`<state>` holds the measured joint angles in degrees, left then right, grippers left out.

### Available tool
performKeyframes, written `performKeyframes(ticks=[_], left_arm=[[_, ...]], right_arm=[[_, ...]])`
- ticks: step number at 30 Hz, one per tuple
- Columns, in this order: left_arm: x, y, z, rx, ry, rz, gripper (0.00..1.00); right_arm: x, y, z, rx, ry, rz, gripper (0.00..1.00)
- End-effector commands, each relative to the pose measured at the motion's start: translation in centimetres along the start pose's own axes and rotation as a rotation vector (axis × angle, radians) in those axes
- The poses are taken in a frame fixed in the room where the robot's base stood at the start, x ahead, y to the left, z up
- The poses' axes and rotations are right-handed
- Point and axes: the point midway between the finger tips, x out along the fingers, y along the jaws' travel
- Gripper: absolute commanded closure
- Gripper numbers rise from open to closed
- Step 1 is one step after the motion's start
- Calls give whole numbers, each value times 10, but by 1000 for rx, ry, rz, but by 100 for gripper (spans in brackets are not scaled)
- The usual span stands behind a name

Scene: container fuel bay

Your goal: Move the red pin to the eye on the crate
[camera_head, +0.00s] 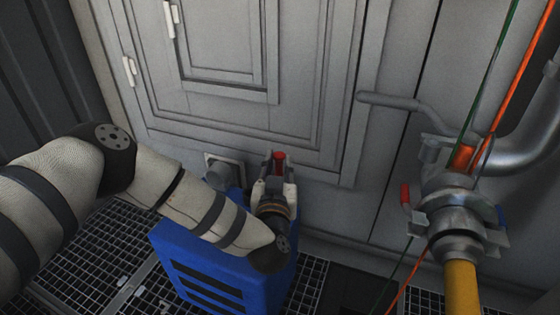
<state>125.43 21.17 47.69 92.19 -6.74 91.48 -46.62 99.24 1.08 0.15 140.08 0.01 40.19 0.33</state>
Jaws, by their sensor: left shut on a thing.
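My left gripper (277,178) is shut on the red pin (279,160). The red end of the pin shows between the fingers; the rest of it is hidden. The gripper is above the far right part of the blue crate (178,243), close to the grey wall. The crate has dark slots in its front and stands on the floor grating. I cannot make out the eye on the crate; my left arm covers part of the crate's top. My right gripper is not in view.
A grey panelled wall (315,60) stands behind the crate, with a square grey fitting (224,170) low on it. At the right is a metal coupling (452,215) with a yellow hose (461,288), a grey pipe and hanging cables. Dark grating (95,250) covers the floor.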

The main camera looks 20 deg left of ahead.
Motion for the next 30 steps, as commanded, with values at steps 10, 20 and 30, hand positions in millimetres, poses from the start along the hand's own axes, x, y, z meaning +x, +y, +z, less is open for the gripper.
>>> performKeyframes(ticks=[10,20,30], left_arm=[[0,0,18,-1,1,-1,100],[0,1,15,0,3,0,100],[0,1,17,0,2,0,100]], right_arm=[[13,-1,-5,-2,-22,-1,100],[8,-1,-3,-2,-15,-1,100],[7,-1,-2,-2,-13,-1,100]])
